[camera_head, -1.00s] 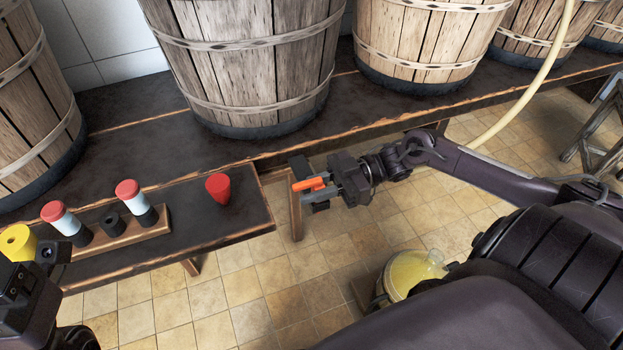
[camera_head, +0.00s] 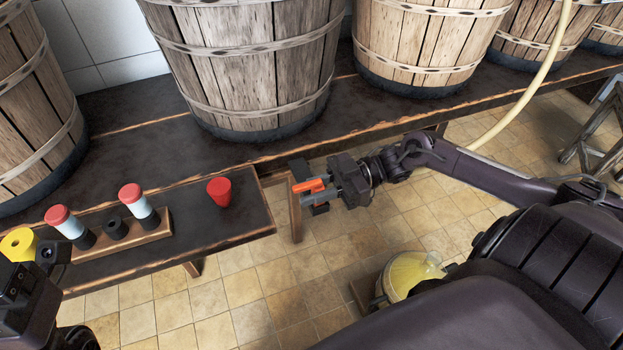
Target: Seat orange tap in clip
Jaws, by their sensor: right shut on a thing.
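The orange tap (camera_head: 309,185) is a small bright orange piece with a grey part beside it. My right gripper (camera_head: 307,190) is shut on it and holds it over the tiled floor, just right of the low bench's end. The gripper's dark fingers lie on both sides of it. My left gripper (camera_head: 40,275) is partly in view at the lower left edge, near a yellow ring-shaped piece; its fingertips do not show clearly. I cannot make out a clip with certainty.
The low bench (camera_head: 215,222) bears a red cone-shaped bung (camera_head: 219,192) and a wooden rack (camera_head: 152,233) with two red-capped tubes and a black ring. A yellow piece (camera_head: 18,243) stands left. Barrels (camera_head: 250,60) line the bench behind. A yellowish vessel (camera_head: 410,275) stands on the floor.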

